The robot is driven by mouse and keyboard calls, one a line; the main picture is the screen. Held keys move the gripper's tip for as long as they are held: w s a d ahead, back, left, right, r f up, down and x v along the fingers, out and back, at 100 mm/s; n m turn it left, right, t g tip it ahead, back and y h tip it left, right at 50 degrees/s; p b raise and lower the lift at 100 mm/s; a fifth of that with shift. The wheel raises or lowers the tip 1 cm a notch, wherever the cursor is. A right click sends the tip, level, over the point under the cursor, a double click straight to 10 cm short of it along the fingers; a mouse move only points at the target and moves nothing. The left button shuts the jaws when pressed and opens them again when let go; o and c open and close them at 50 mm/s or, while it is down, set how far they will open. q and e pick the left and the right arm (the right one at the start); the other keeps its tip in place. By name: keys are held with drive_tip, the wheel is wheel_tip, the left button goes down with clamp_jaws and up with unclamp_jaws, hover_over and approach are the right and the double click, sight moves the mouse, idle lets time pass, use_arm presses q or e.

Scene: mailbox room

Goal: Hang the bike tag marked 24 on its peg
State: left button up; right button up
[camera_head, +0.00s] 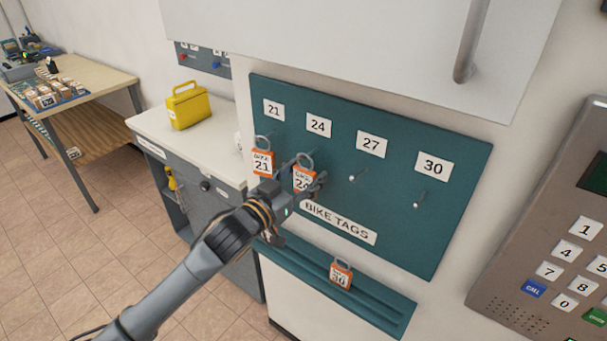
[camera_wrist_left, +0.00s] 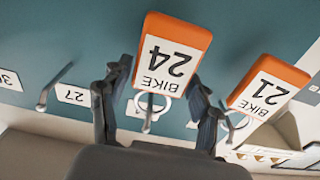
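The orange-and-white bike tag 24 (camera_head: 304,180) is at the peg under the 24 label (camera_head: 318,125) on the teal board. In the left wrist view, which is upside down, tag 24 (camera_wrist_left: 173,58) shows its ring around the metal peg (camera_wrist_left: 148,122). My left gripper (camera_head: 318,187) is just in front of the tag. In the wrist view its dark fingers (camera_wrist_left: 160,88) stand apart on either side of the tag, with a small gap showing at the left; contact at the right is unclear. My right gripper is out of view.
Tag 21 (camera_head: 262,162) hangs close on the left. The 27 peg (camera_head: 351,178) and 30 peg (camera_head: 416,204) are bare. Tag 30 (camera_head: 341,274) rests in the teal ledge (camera_head: 385,312) below. A keypad panel (camera_head: 555,250) is at right, a white cabinet (camera_head: 390,45) above.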

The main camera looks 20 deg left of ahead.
use_arm(q)
drive_tip(key=shift+o, duration=0.7)
drive_tip(key=shift+s, duration=0.1)
drive_tip(key=v, duration=1.2)
